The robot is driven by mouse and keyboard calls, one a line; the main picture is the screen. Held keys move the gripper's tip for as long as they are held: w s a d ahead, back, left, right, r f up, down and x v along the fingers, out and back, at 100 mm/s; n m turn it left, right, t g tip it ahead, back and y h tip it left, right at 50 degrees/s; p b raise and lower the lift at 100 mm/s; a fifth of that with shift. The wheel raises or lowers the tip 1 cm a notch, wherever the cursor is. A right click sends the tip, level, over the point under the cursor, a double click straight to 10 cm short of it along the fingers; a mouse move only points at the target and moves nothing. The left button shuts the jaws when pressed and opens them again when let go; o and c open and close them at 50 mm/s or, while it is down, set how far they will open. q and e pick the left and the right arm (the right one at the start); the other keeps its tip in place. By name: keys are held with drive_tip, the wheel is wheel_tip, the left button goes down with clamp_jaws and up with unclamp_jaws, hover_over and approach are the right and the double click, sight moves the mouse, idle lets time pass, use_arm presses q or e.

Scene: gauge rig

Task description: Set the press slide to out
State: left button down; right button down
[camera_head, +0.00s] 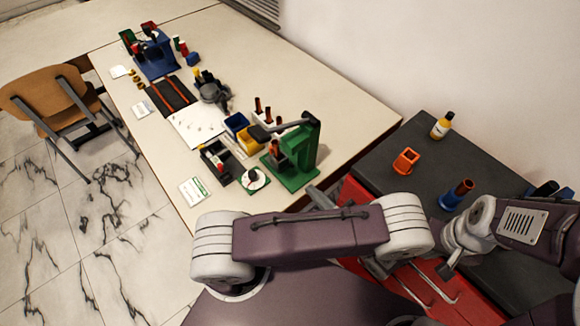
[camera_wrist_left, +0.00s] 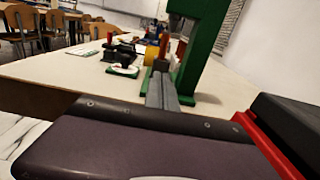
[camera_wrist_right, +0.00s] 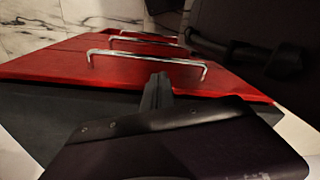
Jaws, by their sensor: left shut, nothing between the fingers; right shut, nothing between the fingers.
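The green press (camera_head: 304,160) stands near the right edge of the cream table, with a dark lever arm on top. In the left wrist view, the press (camera_wrist_left: 194,70) rises just beyond my left fingers. A dark block with a reddish piece (camera_head: 278,147) sits at its front; I cannot clearly make out the slide or its position. My left gripper (camera_head: 317,197) is shut and empty, close to the press's near side; its fingers show in the left wrist view (camera_wrist_left: 161,90). My right gripper (camera_wrist_right: 158,88) is shut and empty above the red cabinet front.
A red cabinet (camera_head: 357,205) with chrome handles (camera_wrist_right: 146,57) and a dark top (camera_head: 440,160) stands to the right, holding an orange block (camera_head: 405,160) and a yellow bottle (camera_head: 441,125). Yellow (camera_head: 248,140) and blue bins (camera_head: 236,124) stand left of the press. A white wall closes the back.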

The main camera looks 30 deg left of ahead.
sight(283, 161)
use_arm(q)
drive_tip(key=p+x, duration=0.1)
drive_tip(key=x, duration=0.9)
drive_tip(key=shift+w+a, duration=0.1)
drive_tip(key=shift+w+a+f, duration=0.1)
drive_tip(key=shift+w+a, duration=0.25)
drive_tip(key=shift+a, duration=0.1)
